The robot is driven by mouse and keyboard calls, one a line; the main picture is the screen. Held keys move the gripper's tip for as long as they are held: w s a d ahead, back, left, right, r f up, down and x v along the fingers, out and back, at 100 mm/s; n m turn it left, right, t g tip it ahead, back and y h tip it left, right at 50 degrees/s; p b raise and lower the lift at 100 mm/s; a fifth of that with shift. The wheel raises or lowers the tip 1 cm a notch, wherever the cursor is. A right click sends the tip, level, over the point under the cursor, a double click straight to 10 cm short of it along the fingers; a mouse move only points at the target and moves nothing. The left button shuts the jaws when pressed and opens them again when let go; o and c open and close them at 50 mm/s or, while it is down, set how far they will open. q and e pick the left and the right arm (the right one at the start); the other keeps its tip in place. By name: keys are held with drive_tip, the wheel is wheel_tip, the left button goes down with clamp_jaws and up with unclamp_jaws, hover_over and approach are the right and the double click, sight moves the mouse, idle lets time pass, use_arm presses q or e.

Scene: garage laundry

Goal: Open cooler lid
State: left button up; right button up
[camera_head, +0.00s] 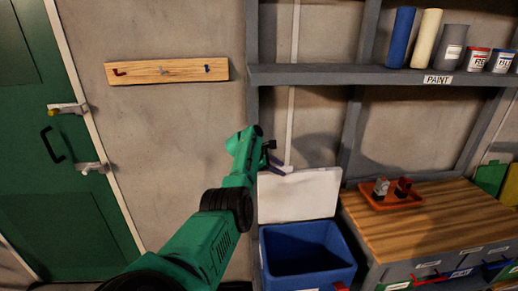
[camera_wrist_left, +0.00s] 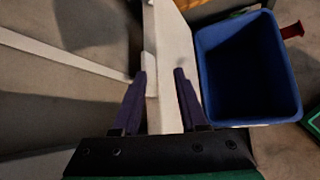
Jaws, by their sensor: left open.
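The cooler is a blue open-topped box (camera_head: 308,258) with a white lid (camera_head: 300,194). The lid stands upright at the back of the box, and the dark blue inside looks empty. My left gripper (camera_head: 276,165) is at the lid's top left edge in the head view. In the left wrist view the two purple fingers of the left gripper (camera_wrist_left: 164,82) are apart, with the white lid (camera_wrist_left: 174,55) between them. The blue box (camera_wrist_left: 245,70) lies to the right there. My right gripper is in neither view.
A wooden workbench (camera_head: 430,220) with an orange tray (camera_head: 391,201) stands right of the cooler. A grey shelf (camera_head: 370,75) with paint cans hangs above. A green door (camera_head: 62,160) is at the left, and a wooden hook board (camera_head: 166,71) is on the wall.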

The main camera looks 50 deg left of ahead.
use_arm(q)
drive_tip(key=b+v, duration=0.3)
drive_tip(key=v, duration=0.8)
drive_tip(key=shift+s+a, duration=0.15)
drive_tip(key=shift+s, duration=0.25)
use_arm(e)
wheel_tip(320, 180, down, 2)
